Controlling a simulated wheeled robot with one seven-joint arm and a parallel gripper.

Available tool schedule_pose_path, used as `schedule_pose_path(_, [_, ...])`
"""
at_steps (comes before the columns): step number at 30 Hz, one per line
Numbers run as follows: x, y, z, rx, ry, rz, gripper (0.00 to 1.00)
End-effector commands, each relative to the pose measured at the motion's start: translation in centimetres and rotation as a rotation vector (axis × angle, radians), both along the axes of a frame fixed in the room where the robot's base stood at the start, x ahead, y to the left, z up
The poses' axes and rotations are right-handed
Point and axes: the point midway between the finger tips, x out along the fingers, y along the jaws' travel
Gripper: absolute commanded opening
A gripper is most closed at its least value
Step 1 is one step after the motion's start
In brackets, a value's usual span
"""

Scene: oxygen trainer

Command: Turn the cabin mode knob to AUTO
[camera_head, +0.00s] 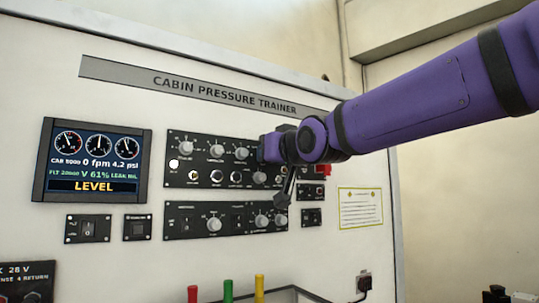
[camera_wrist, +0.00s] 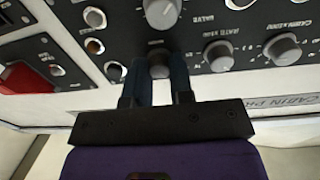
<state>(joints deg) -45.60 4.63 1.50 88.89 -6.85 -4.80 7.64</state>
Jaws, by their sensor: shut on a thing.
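In the wrist view, the two dark fingers of my gripper (camera_wrist: 157,85) stand on either side of a small grey round knob (camera_wrist: 160,65) and are shut on it. This knob is in the top row of the black control panel (camera_head: 177,181). Its label and pointer are hidden, so I cannot read its setting or confirm that it is the cabin mode knob. In the head view, my gripper (camera_head: 272,148) covers the right part of that row and hides the knob.
More grey knobs, including one marked as rate (camera_wrist: 218,55), sit close beside my fingers. A red guarded switch (camera_wrist: 25,78) is at the left of the wrist view. A display (camera_head: 95,160) reads LEVEL. A lower panel (camera_head: 225,232) has several knobs.

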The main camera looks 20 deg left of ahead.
Motion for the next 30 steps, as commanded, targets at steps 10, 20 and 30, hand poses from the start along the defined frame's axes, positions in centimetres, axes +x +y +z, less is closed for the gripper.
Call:
schedule_pose_path(10, [0.06, -0.04, -0.1, -0.147, -0.168, -0.001, 0.0])
schedule_pose_path(20, [0.0, 0.02, -0.12, -0.202, -0.234, 0.0, 0.0])
schedule_pose_path(30, [0.01, 0.03, -0.14, -0.207, -0.239, 0.0, 0.0])
